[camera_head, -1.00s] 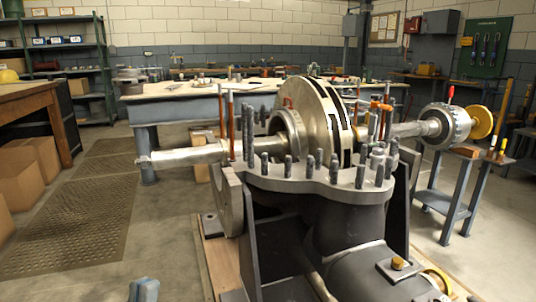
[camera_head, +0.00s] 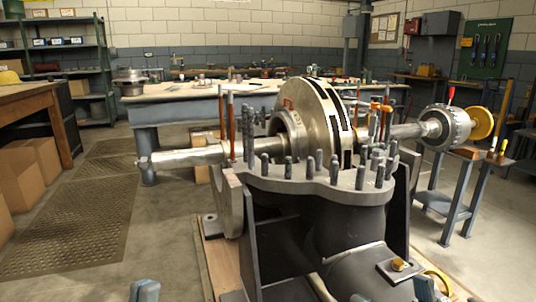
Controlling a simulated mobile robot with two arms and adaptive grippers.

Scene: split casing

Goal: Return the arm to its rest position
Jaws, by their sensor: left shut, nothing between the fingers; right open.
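My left gripper (camera_head: 144,291) shows only its blue-grey tip at the bottom edge, left of the casing. It is shut and empty. My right gripper (camera_head: 392,294) shows two separate fingertips at the bottom edge, in front of the casing's lower right part. It is open, with nothing seen between the fingertips. Most of both grippers and both arms are out of view. The grey split casing (camera_head: 318,186) stands in the middle, with several upright studs around its flange. A metal rotor (camera_head: 322,108) with a long shaft (camera_head: 185,157) lies across it.
A workbench (camera_head: 180,92) stands behind the casing. A blue-grey stand (camera_head: 452,200) is at the right, near the shaft's yellow end (camera_head: 481,123). A wooden table (camera_head: 28,95) and cardboard boxes (camera_head: 22,178) are at the left. The floor left of the casing, with mats (camera_head: 70,235), is clear.

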